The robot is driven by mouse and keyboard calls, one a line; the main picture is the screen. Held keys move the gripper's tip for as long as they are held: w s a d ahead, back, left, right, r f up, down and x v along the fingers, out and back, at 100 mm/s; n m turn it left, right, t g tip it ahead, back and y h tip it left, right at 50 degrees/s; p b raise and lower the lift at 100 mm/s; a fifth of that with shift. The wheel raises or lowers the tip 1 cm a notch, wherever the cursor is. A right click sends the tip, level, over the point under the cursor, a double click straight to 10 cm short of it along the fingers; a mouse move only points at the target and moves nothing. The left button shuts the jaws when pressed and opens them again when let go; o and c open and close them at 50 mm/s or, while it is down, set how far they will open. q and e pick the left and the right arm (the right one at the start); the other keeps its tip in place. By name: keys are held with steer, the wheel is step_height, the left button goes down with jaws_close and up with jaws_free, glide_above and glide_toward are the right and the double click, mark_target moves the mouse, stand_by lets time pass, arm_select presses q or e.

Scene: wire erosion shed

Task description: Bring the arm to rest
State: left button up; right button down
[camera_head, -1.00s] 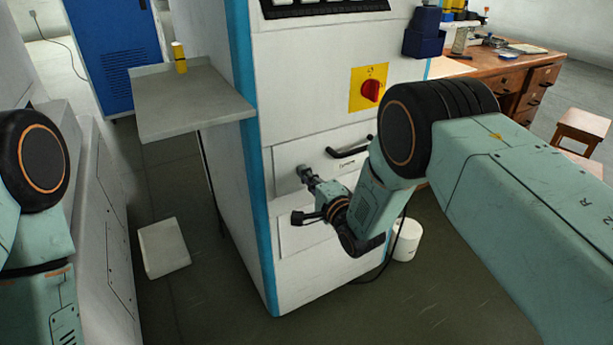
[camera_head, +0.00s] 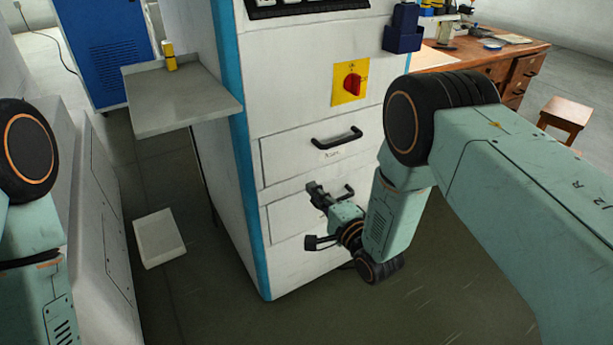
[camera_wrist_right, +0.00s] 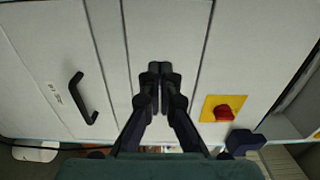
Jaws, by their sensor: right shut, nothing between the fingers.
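My right arm comes in from the right in the head view. Its gripper (camera_head: 316,190) is in front of the white cabinet's lower drawer, left of that drawer's black handle. In the right wrist view the fingers of this gripper (camera_wrist_right: 160,70) are together with nothing between them, facing the pale cabinet front. Of my left arm only the upper links show at the left edge of the head view. The left gripper is out of the picture.
The white cabinet (camera_head: 290,100) has an upper drawer handle (camera_head: 337,138) and a red switch (camera_head: 352,84) on a yellow plate. A grey shelf (camera_head: 180,105) holds a yellow cylinder (camera_head: 169,56). A white bin (camera_head: 159,238) is on the floor. A wooden desk (camera_head: 500,65) and stool (camera_head: 566,113) stand right.

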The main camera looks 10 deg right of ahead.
steer(key=s+d+f+n+g+h, duration=0.25)
steer(key=s+f+n+g, duration=0.25)
steer(key=s+f, duration=0.4)
steer(key=s+d+f+n+g+h, duration=0.2)
steer(key=s+d+f+n+g, duration=0.3)
steer(key=s, duration=0.5)
steer(key=s+d+n+g+h, duration=0.1)
steer(key=s+g, duration=0.6)
steer(key=s, duration=1.6)
steer(key=d+n, duration=0.1)
steer(key=n, duration=0.1)
steer(key=shift+s+f+n+h, duration=0.3)
steer(key=shift+s+h, duration=0.05)
steer(key=shift+s, duration=0.05)
steer(key=c, duration=2.1)
jaws_free()
